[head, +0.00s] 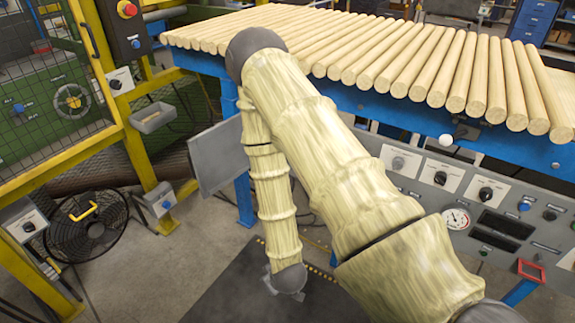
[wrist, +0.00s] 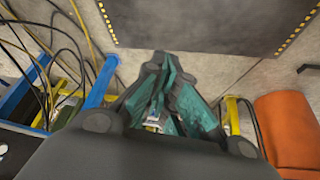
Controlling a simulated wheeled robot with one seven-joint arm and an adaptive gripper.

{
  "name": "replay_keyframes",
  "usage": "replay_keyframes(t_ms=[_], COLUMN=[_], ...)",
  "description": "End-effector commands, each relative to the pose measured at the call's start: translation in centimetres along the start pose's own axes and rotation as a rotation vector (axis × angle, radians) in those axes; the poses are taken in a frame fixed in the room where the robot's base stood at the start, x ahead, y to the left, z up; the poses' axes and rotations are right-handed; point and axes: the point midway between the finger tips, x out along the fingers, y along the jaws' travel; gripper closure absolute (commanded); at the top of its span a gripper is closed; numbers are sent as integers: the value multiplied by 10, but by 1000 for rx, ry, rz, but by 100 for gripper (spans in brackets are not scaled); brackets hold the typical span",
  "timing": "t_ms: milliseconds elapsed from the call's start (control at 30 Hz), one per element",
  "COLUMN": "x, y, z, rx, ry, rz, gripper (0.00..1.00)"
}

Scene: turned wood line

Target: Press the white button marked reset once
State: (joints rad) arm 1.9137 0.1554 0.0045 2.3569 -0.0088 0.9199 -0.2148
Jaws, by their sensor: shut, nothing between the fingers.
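A small white round knob or button (head: 446,140) shows at the blue beam above the grey control panel (head: 470,222), in the head view. No label can be read on it, so I cannot tell whether it is the reset button. My gripper shows in the wrist view (wrist: 163,62), with teal-padded fingers brought together and nothing between them. It points toward the floor area with the dark mat, well apart from the panel. In the head view my arm hangs down and the gripper is mostly hidden behind the wrist joint. My arm covers the left part of the panel.
Wooden rods (head: 440,60) lie across the blue frame. The panel also carries several rotary switches, a gauge (head: 456,218) and a blue button (head: 523,206). A yellow guard frame (head: 120,100), a fan (head: 88,228) and a grey plate (head: 214,158) stand left. An orange cylinder (wrist: 288,130) is at right.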

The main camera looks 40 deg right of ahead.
Motion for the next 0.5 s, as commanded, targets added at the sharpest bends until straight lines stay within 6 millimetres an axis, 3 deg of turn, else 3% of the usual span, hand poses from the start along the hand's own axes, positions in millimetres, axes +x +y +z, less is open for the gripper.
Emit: replay_keyframes(t_ms=[33,100,500], x=[21,34,81], y=[5,12,62], z=[-11,-32,-149], rx=[-7,-22,-98], ry=[49,116,485], rz=[9,24,152], gripper=[100,100,100])
